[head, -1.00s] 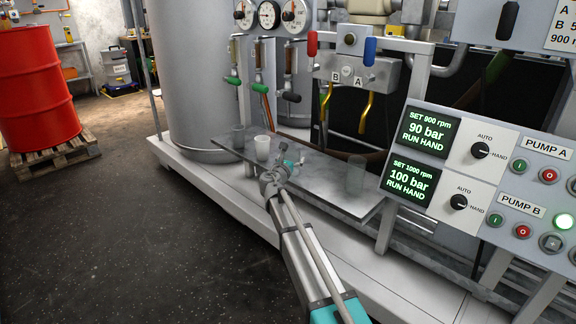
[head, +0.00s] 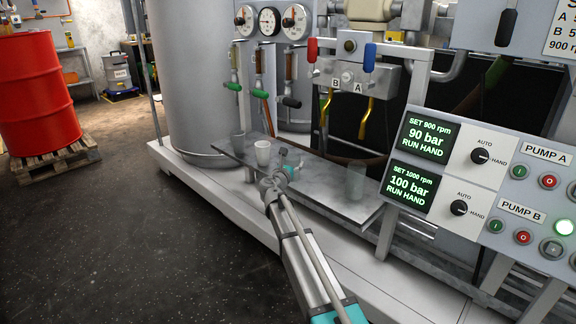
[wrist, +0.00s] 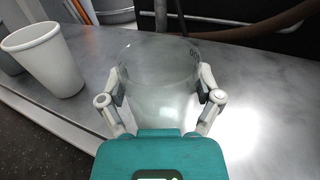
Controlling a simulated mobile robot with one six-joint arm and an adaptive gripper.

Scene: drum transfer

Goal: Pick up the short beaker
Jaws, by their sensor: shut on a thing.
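The short beaker (wrist: 160,88) is clear glass and upright between my fingers in the wrist view. My gripper (wrist: 160,92) is shut on it, one finger pressed to each side. In the head view my gripper (head: 288,161) is low over the metal shelf (head: 325,190), and the beaker there is hard to make out. Whether its base touches the shelf is unclear.
A white cup (head: 263,154) stands just left of my gripper, with a grey cup (head: 238,141) behind it. A taller clear beaker (head: 356,181) stands on the shelf to the right. Valves with coloured handles (head: 342,50) hang above; the control panel (head: 480,185) is at right.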

